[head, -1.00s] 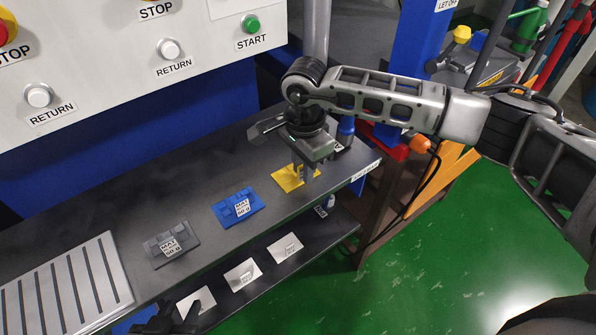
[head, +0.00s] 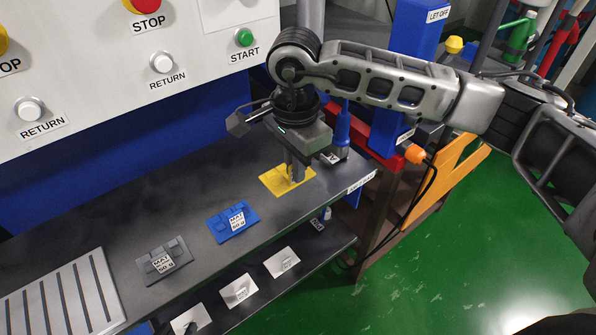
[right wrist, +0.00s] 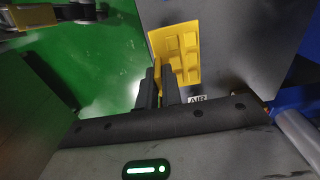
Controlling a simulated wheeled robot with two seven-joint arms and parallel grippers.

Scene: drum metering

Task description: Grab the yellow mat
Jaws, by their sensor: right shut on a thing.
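The yellow mat (head: 270,181) is a thin plate with raised blocks, in the head view at the right end of the dark bench. My right gripper (head: 291,178) comes down on it from above and is shut on its raised part. The mat looks slightly raised off the bench. In the right wrist view the yellow mat (right wrist: 182,45) extends beyond the fingertips of my right gripper (right wrist: 166,82). Only a small dark piece of my left gripper (head: 190,328) shows at the bottom edge, so its jaws cannot be judged.
A blue mat (head: 222,228) and a grey mat (head: 180,262) lie to the left on the bench (head: 110,235). A slotted metal plate (head: 60,300) is at far left. White cards (head: 238,290) lie on the lower shelf. A panel with buttons (head: 162,62) stands behind.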

